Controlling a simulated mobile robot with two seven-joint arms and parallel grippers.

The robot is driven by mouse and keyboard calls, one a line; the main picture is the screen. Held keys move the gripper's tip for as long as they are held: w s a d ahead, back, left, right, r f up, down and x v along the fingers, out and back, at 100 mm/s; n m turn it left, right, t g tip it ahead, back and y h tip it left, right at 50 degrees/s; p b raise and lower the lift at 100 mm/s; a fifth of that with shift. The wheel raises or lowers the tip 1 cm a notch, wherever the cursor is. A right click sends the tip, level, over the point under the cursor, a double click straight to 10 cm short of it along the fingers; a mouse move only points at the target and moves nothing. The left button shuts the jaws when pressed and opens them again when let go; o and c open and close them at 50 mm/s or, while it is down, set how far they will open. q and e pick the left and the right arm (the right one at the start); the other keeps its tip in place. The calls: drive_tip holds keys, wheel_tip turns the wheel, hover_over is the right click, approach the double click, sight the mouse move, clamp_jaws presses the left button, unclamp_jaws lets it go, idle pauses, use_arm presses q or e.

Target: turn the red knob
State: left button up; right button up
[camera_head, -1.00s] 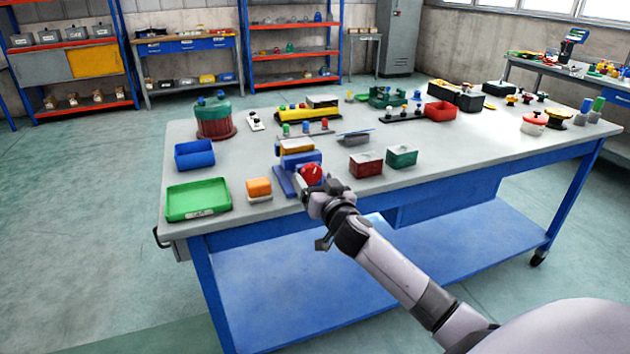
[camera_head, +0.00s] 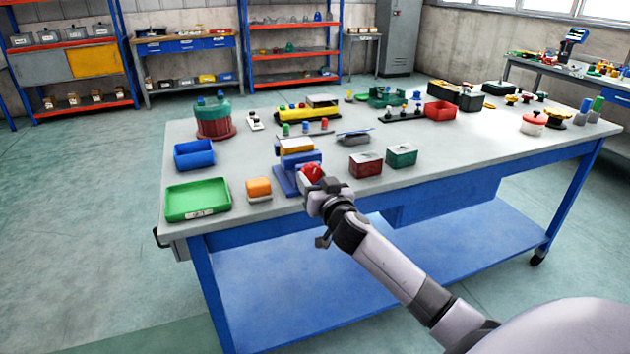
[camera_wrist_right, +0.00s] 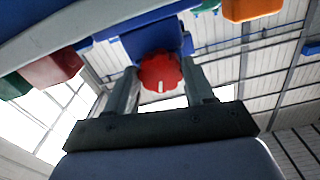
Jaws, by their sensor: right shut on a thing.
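The red knob (camera_head: 311,174) sits on the front of a blue stand (camera_head: 284,181) near the front edge of the workbench. A yellow-orange block tops the stand. My right gripper (camera_head: 314,182) is at the knob from the front. In the right wrist view, the red knob (camera_wrist_right: 160,72) with a white mark lies between the fingers of my right gripper (camera_wrist_right: 162,82), which is shut on it. The white mark points down in that view. The blue stand (camera_wrist_right: 155,42) shows behind the knob. My left gripper is in neither view.
An orange block (camera_head: 259,188) and a green tray (camera_head: 198,199) lie left of the stand. A dark red box (camera_head: 366,165) and a green box (camera_head: 402,156) stand to its right. A blue bin (camera_head: 194,156) is behind the tray.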

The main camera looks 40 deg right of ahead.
drive_tip(key=n, duration=0.6)
drive_tip(key=shift+d+p, duration=0.1)
drive_tip(key=shift+p, duration=0.25)
drive_tip(key=n+p, duration=0.1)
drive_tip(key=n, duration=0.4)
drive_tip(key=shift+s+n, duration=0.1)
drive_tip(key=shift+n, duration=0.3)
drive_tip(key=n, duration=0.3)
drive_tip(key=n+p, duration=0.1)
drive_tip(key=n, duration=0.2)
drive_tip(key=shift+d+r, duration=0.1)
drive_tip(key=shift+r, duration=0.1)
drive_tip(key=n+p, duration=0.1)
drive_tip(key=n, duration=0.4)
drive_tip(key=shift+n, duration=0.3)
drive_tip(key=o, duration=1)
drive_tip(key=shift+o, duration=0.2)
drive_tip(key=v, duration=0.7)
